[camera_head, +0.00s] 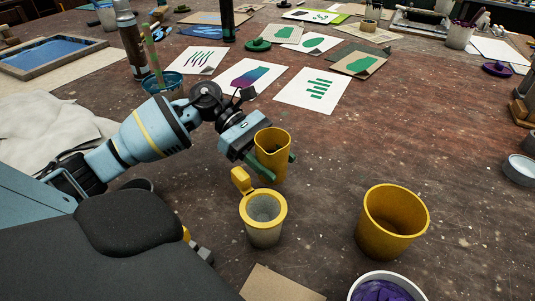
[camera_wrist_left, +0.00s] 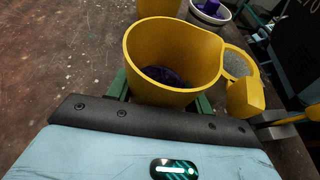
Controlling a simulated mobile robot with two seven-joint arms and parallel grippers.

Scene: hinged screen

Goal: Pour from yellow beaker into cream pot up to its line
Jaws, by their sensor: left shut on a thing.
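The yellow beaker (camera_head: 273,143) is in my left gripper (camera_head: 275,163), whose green fingers are shut on its sides. It looks about upright, just behind the pot. I cannot tell whether its base touches the table. In the left wrist view the beaker (camera_wrist_left: 172,88) shows dark purple contents low inside. The pot (camera_head: 262,232) stands on the table, with a pale greyish body, yellow rim and yellow handle. It shows partly behind the beaker in the left wrist view (camera_wrist_left: 236,66). Its inside looks pale grey; I cannot make out a line. My right gripper is not in view.
A wider yellow container (camera_head: 408,238) stands to the right of the pot, and a white bowl of purple stuff (camera_head: 388,289) at the front. A brown card (camera_head: 278,284) lies near the front. Painted papers (camera_head: 312,91) lie behind.

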